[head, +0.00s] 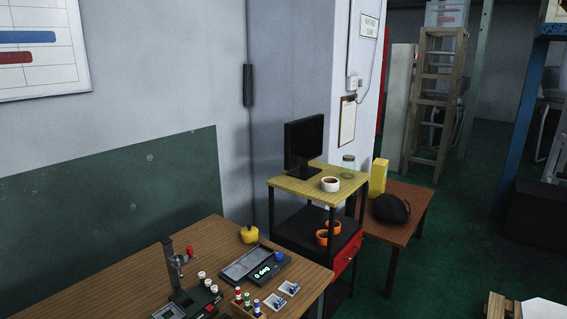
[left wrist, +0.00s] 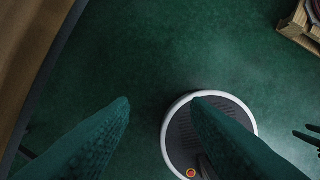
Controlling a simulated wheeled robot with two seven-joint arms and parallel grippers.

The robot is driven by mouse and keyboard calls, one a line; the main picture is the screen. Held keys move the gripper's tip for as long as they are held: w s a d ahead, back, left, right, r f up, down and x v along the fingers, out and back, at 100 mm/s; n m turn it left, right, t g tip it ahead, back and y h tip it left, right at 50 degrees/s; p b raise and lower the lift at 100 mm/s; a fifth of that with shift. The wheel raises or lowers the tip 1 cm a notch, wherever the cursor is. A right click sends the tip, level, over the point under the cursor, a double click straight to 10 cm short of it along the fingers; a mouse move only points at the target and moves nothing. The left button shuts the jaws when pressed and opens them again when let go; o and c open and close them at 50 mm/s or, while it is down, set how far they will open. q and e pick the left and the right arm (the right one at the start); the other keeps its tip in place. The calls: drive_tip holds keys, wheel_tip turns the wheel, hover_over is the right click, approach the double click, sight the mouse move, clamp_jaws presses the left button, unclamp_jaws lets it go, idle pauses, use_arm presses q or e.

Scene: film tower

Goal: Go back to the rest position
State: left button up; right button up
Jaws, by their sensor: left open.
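My left gripper (left wrist: 161,103) shows in the left wrist view as two dark green textured fingers, spread well apart. Nothing is between them but the green floor and part of a round grey plate with a white rim below. The gripper is open and empty, to the side of a brown wooden edge (left wrist: 25,50) at the left of that view. Neither gripper shows in the head view. My right gripper cannot be made out; a dark forked shape at the right edge of the left wrist view is too small to identify.
Beyond stand a cart (head: 300,192) with a monitor (head: 303,143) and a brown table (head: 410,197). Green floor (head: 455,240) is open at right.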

use_arm(q)
drive_tip(key=s+a+f+g+b, duration=0.1)
drive_tip(key=s+f, duration=0.8)
drive_tip(key=f, duration=0.5)
drive_tip(key=s+a+f+b, duration=0.1)
drive_tip(key=s+a+f, duration=0.1)
drive_tip(key=s+f, duration=0.8)
wheel_tip(320, 180, down, 6)
drive_tip(key=shift+a+r+g, duration=0.15)
drive_tip(key=shift+r+g, duration=0.1)
drive_tip(key=shift+g, duration=0.15)
